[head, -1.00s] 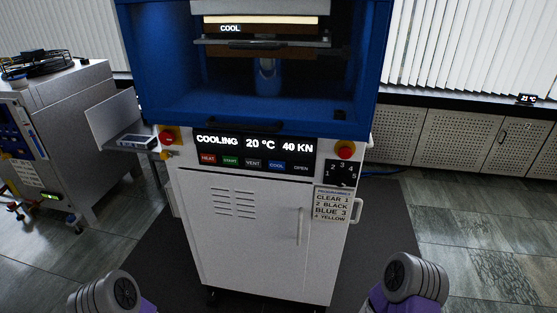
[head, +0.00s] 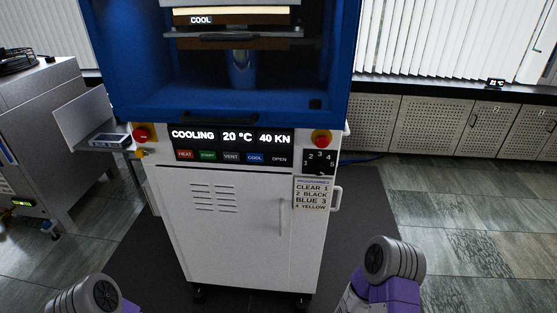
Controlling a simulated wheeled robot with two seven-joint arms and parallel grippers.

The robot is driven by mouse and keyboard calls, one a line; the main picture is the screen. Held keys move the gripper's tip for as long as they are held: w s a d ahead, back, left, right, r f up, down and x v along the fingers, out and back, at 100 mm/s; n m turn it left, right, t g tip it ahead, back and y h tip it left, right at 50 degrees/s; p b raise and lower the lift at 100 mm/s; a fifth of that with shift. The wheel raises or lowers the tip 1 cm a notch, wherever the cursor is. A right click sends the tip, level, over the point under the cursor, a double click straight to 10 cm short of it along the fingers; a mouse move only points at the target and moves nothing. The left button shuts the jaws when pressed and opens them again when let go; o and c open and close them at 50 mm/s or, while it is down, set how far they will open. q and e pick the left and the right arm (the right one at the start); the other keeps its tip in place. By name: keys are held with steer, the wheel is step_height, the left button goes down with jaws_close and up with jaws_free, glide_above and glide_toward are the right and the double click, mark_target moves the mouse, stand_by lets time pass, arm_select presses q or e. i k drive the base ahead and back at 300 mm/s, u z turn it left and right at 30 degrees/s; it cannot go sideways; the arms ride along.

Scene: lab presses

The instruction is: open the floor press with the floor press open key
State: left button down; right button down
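The floor press (head: 240,225) stands ahead of me, with a blue upper frame and a white lower cabinet. Its display (head: 230,136) reads COOLING, 20 °C, 40 KN. Below the display is a row of keys: HEAT, START, VENT, COOL and OPEN. The open key (head: 279,159) is the dark one at the right end. Inside the blue frame, the platens (head: 232,38) appear closed together, with a COOL label. Both of my arms show only as links at the bottom edge, well below and apart from the keys. Neither gripper is in the picture.
Red stop buttons sit at the left (head: 141,135) and right (head: 321,138) of the panel. A numbered dial (head: 319,161) is at the right. A grey machine (head: 45,135) stands at the left. Perforated cabinets (head: 435,127) line the back right. The floor right of the press is clear.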

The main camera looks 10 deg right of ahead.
mark_target(277, 158)
steer(key=k, duration=0.65)
steer(key=z, duration=0.7)
steer(key=i, duration=1.35)
steer(key=u, duration=0.8)
